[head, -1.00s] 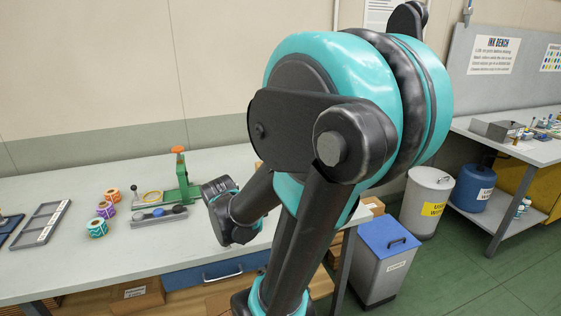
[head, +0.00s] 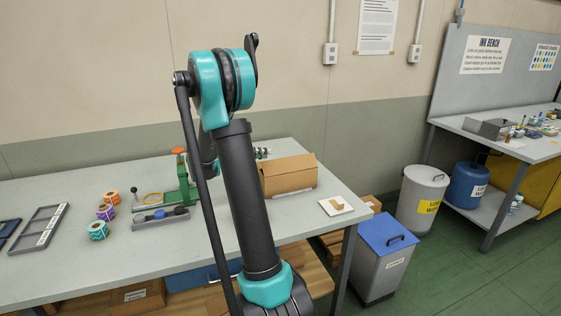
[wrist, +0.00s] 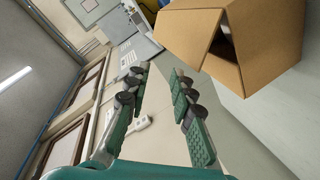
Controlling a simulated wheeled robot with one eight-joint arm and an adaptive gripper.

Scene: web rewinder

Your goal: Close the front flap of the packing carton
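The brown packing carton (head: 288,180) sits on the bench to the right of my arm in the head view. Its top panel slopes and a front panel faces the camera. In the wrist view the carton (wrist: 275,50) fills the upper right, tilted in the picture, with a dark triangular gap between its panels. I cannot tell which panel is the front flap. My gripper (wrist: 160,75) is open and empty, its two fingers apart, beside the carton and not touching it in the wrist view. In the head view my arm mostly hides the gripper, behind the carton's left end.
A green-framed tool (head: 185,180) with an orange top stands left of the carton. Several tape rolls (head: 105,212) lie further left. A white plate (head: 337,205) with a small brown block is right of the carton. A blue-lidded bin (head: 388,240) stands beyond the bench's right end.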

